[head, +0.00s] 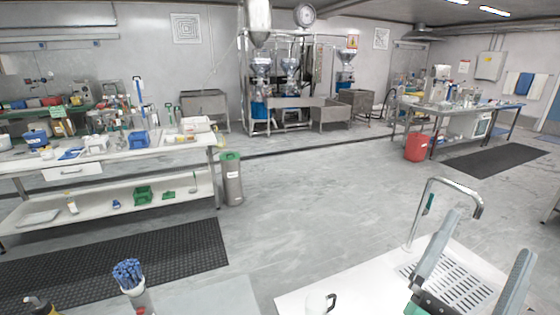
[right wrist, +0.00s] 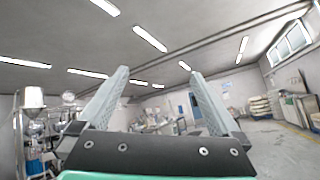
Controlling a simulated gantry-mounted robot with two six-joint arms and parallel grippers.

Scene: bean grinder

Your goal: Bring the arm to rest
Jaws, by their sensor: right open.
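My right gripper (head: 478,262) is at the lower right of the head view, raised in front of a white counter with a metal drain grille. Its two grey fingers point up and stand wide apart with nothing between them. In the right wrist view the same open fingers (right wrist: 160,100) frame the ceiling lights and the far room. My left gripper does not show in the head view.
A cup of blue pens (head: 130,277) is at the lower left. A grey-green bin (head: 232,182) and red bucket (head: 417,148) stand on open floor.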

